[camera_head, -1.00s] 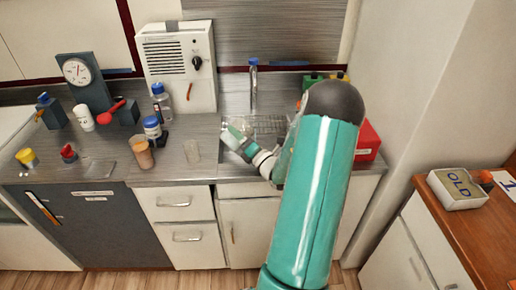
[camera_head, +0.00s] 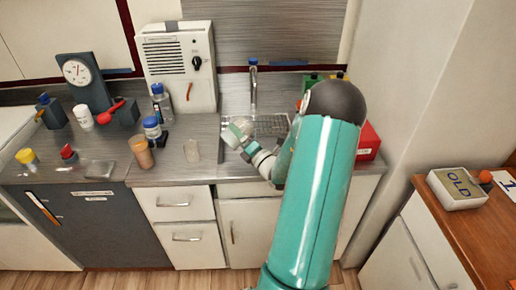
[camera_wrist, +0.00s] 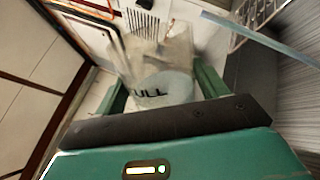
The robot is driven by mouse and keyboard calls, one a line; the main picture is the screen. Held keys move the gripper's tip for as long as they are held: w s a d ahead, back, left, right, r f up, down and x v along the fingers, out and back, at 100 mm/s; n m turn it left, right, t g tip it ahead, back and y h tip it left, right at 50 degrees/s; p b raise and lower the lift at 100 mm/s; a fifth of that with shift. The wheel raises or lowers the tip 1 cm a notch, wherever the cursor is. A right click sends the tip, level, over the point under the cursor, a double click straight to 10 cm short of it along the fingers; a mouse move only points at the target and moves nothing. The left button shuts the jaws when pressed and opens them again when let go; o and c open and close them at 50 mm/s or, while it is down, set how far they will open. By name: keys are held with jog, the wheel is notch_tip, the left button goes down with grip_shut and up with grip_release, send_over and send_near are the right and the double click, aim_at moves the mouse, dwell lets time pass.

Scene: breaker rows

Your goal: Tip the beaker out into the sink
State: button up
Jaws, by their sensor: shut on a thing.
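My gripper (camera_head: 243,141) is shut on a clear beaker (camera_wrist: 160,80), whose body shows between the two green fingers in the wrist view. Dark letters reading "ULL" show on it, the first part cut off. In the head view the beaker (camera_head: 236,130) is a small pale shape at the end of my arm, over the left part of the sink area. It looks tilted, but I cannot tell how far, or whether anything runs out. The sink (camera_head: 268,125) has a wire grid and is partly hidden by my arm.
A tap with a blue top (camera_head: 253,88) stands behind the sink. A red box (camera_head: 368,141) is right of my arm.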

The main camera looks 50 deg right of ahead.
jog(key=shift+r, duration=0.1)
dwell(0.3)
jog(key=shift+d+f+m+h, duration=0.15)
jog(key=shift+m+h, duration=0.1)
jog(key=shift+m, duration=0.4)
jog(key=shift+a+f+m+h, duration=0.15)
jog(key=shift+m+h, duration=0.1)
jog(key=shift+m, duration=0.4)
dwell(0.5)
jog(key=shift+s+d+f+m+h, duration=0.2)
jog(key=shift+d+m, duration=0.2)
jog(key=shift+m, duration=0.15)
jog(key=shift+s+d+f+m+h, duration=0.1)
jog(key=shift+d+f+m+h, duration=0.1)
jog(key=shift+d+m, duration=0.25)
dwell(0.8)
jog(key=shift+d+r+m+h, duration=0.15)
jog(key=shift+r+m+h, duration=0.2)
jog(key=shift+m, duration=0.75)
jog(key=shift+m, duration=0.4)
dwell(0.3)
